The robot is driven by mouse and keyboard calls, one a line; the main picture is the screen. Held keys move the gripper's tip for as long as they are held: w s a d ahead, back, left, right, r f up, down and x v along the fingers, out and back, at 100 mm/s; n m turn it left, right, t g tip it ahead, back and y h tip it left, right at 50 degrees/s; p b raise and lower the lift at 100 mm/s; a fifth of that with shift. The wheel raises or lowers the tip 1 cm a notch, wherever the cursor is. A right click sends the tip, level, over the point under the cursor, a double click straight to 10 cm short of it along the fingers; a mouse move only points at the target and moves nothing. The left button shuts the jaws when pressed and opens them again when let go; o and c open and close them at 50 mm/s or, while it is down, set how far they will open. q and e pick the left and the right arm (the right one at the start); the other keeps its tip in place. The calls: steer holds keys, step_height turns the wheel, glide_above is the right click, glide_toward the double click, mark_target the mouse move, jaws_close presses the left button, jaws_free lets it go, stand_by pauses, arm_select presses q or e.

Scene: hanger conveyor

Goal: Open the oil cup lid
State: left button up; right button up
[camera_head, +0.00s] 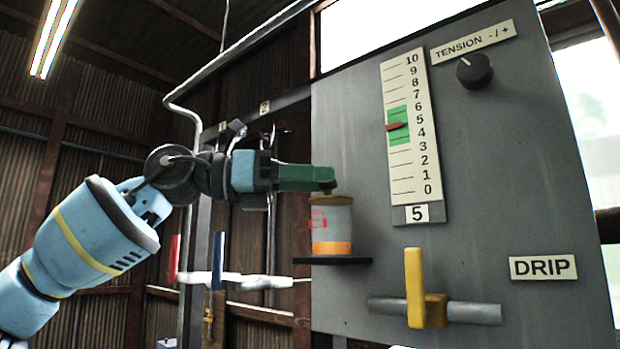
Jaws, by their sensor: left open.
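The oil cup (331,222) is a small grey cylinder with red marks and an orange band low on its side. It stands upright on a dark shelf (331,260) on the left part of the grey panel. My left gripper (325,181) reaches in from the left, with its green fingers level with the cup's top. The fingertips overlap a small dark piece at the cup's top edge; I cannot tell whether they touch it. The left gripper is open. My right gripper is not in view.
The grey panel (480,200) carries a tension scale (410,140), a black knob (474,70) and a yellow drip valve handle (414,288) on a pipe. Another pipe rises behind the arm.

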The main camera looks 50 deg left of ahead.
arm_select(q)
steer(key=c, duration=1)
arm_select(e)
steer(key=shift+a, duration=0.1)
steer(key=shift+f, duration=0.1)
